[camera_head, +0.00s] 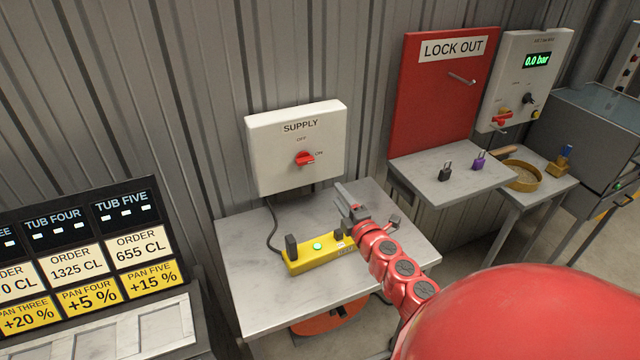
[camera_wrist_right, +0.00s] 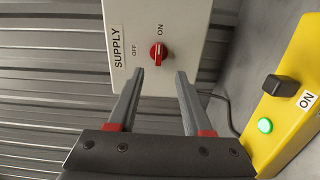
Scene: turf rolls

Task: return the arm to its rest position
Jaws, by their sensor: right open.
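My right gripper (camera_head: 347,200) is in the head view, over the grey table in front of the white SUPPLY box (camera_head: 265,150). In the right wrist view its two fingers (camera_wrist_right: 160,78) are apart with nothing between them. The red switch knob (camera_head: 304,158) on the box also shows in the wrist view (camera_wrist_right: 158,53), beyond the fingertips and apart from them. My red right arm (camera_head: 400,270) reaches in from the lower right. My left gripper is not in view.
A yellow power strip (camera_head: 318,252) with a lit green lamp lies on the table (camera_head: 250,300), close to the gripper. A red LOCK OUT board (camera_head: 440,100) and a shelf with two padlocks stand right. An order board (camera_head: 80,250) is at left.

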